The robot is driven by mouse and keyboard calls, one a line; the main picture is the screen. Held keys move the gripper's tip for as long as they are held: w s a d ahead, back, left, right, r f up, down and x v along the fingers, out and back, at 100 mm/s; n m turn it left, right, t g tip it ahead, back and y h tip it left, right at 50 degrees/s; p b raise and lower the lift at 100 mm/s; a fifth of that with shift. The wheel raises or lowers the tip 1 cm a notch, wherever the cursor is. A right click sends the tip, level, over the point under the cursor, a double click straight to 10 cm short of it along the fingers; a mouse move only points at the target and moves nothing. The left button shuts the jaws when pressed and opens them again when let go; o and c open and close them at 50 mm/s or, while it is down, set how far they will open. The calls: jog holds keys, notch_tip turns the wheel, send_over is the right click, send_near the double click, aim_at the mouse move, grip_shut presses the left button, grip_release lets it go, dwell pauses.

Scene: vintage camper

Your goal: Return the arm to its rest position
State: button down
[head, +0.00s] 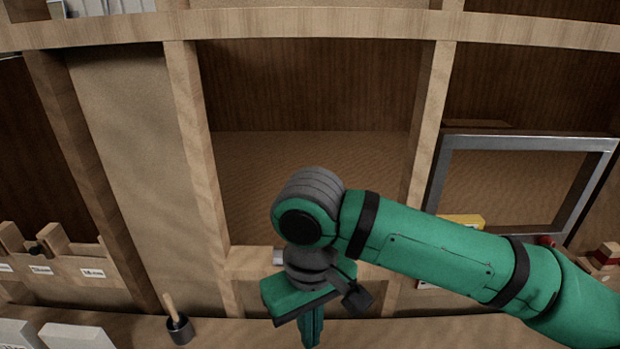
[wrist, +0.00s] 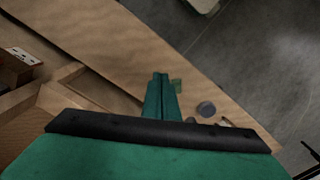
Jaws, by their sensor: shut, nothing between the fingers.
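My green arm reaches in from the right edge of the head view and bends down at a grey wrist joint. My gripper (head: 310,335) points down in front of the wooden shelving, over the wooden worktop (head: 235,330). In the wrist view my gripper (wrist: 161,80) shows its two green fingers side by side and closed, with nothing between them. The fingers appear above the worktop (wrist: 125,50) near its edge. Part of the shelf behind my arm is hidden.
A dark cup with a wooden handle (head: 178,325) stands left of my gripper. A grey metal frame (head: 437,185) stands at the right, with a yellow object (head: 465,220) beside it. A labelled wooden rack (head: 60,265) is at the left. In the wrist view, grey floor (wrist: 265,70) lies beyond the worktop edge.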

jog(key=w+a+r+n+t+y, duration=0.1)
jog(key=w+a+y, duration=0.25)
jog(key=a, duration=0.45)
jog(key=w+a+r+n+t+y, duration=0.1)
jog(key=w+a+y, duration=0.1)
jog(key=a+y, duration=0.5)
jog(key=w+a+r+m+t+y, duration=0.4)
jog(key=w+a+r+t+y, duration=0.1)
jog(key=a+t+y, duration=0.15)
jog(key=s+d+f+m+t+h, duration=0.3)
jog(key=d+f+m+t+h, duration=0.3)
jog(key=f, duration=0.5)
jog(key=s+d+f+m+t+h, duration=0.2)
jog(key=d+f+m+t+h, duration=0.35)
jog(key=f, duration=0.65)
jog(key=s+d+f+n+g+h, duration=0.1)
jog(key=s+d+f+n, duration=0.1)
jog(key=s, duration=0.7)
jog(key=s+d+f+n+g+h, duration=0.2)
jog(key=s+d+f+n, duration=0.1)
jog(key=s, duration=0.6)
jog(key=s+d+f+n+g+h, duration=0.1)
jog(key=s+d+f+n+h, duration=0.1)
jog(key=s+d+f, duration=0.3)
jog(key=s+f, duration=0.1)
jog(key=s, duration=0.3)
jog(key=shift+s+g, duration=0.3)
jog(key=shift+s, duration=0.1)
